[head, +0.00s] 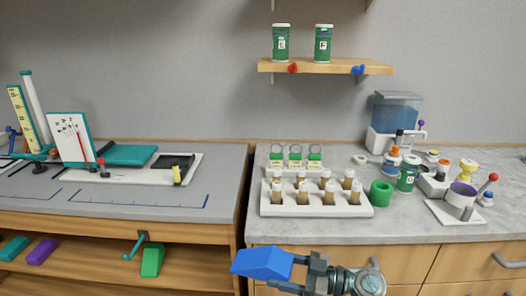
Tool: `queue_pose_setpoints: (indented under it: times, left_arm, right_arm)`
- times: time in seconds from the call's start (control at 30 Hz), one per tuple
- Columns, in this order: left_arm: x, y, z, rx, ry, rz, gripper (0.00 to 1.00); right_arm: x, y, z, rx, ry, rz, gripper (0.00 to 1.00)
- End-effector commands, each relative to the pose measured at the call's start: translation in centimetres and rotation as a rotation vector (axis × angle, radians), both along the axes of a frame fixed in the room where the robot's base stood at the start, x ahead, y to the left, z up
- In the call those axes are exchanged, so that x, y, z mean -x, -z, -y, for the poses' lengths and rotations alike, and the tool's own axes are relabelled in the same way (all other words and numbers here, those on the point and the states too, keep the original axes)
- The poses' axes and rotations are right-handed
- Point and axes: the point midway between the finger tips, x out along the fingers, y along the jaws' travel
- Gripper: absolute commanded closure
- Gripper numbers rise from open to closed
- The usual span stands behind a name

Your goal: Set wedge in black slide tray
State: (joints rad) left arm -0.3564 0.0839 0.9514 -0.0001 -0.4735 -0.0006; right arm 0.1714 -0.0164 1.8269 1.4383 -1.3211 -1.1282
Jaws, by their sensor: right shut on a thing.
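A blue wedge (262,262) is in my right gripper (303,270), which is shut on its right end. The gripper holds it in front of the gap between the two counters, low in the head view. A black tray (172,161) lies on a white board on the left counter, up and to the left of the wedge and well apart from it. A small yellow piece (177,174) stands at the tray's front right. My left gripper is not in view.
The left counter (130,200) has a clear front strip. A teal block (130,154) and a white panel (70,138) stand near the tray. A green wedge (152,261) lies on the shelf below. A white vial rack (315,205) stands on the right counter.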

Motion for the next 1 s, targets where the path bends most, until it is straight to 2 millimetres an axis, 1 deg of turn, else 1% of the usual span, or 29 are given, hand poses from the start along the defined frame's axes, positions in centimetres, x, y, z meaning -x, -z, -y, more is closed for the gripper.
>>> queue_pose_setpoints:
  times: [0.03,0.13,0.2,0.27,0.37,0.4,0.47,0.5,0.53,0.6,0.7,0.8,1.0]
  left_arm:
    - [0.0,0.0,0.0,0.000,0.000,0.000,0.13]
    - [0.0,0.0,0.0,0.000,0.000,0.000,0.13]
    - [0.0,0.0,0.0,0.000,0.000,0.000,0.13]
    - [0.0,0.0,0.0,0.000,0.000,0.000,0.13]
    - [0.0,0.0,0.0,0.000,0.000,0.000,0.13]
    - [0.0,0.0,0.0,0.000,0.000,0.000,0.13]
    - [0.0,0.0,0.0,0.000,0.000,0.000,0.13]
    - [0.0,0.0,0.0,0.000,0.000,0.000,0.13]
    - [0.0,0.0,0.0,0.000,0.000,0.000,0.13]
    - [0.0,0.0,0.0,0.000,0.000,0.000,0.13]
    - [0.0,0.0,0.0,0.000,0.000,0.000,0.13]
    - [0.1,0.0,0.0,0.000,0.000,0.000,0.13]
    - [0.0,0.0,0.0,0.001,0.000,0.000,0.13]
  right_arm:
    - [0.2,1.3,0.1,-0.002,0.077,-0.007,0.69]
    - [0.1,3.3,1.0,-0.001,0.260,-0.007,0.69]
    - [0.2,4.5,2.0,0.000,0.390,-0.006,0.69]
    - [0.5,5.3,3.1,0.001,0.500,-0.006,0.69]
    - [1.3,6.3,5.3,0.003,0.685,-0.005,0.69]
    - [1.9,6.4,6.3,0.002,0.761,-0.005,0.69]
    - [2.9,6.4,8.1,0.003,0.881,-0.003,0.69]
    - [3.7,6.3,9.3,0.004,0.956,-0.001,0.69]
    - [4.2,6.1,10.1,0.003,1.001,-0.001,0.69]
    - [5.3,5.5,11.5,0.001,1.084,-0.001,0.69]
    - [6.6,4.8,13.0,0.001,1.167,0.002,0.69]
    - [7.6,4.1,14.0,0.000,1.223,0.002,0.69]
    - [8.8,3.3,15.0,0.001,1.281,0.000,0.69]
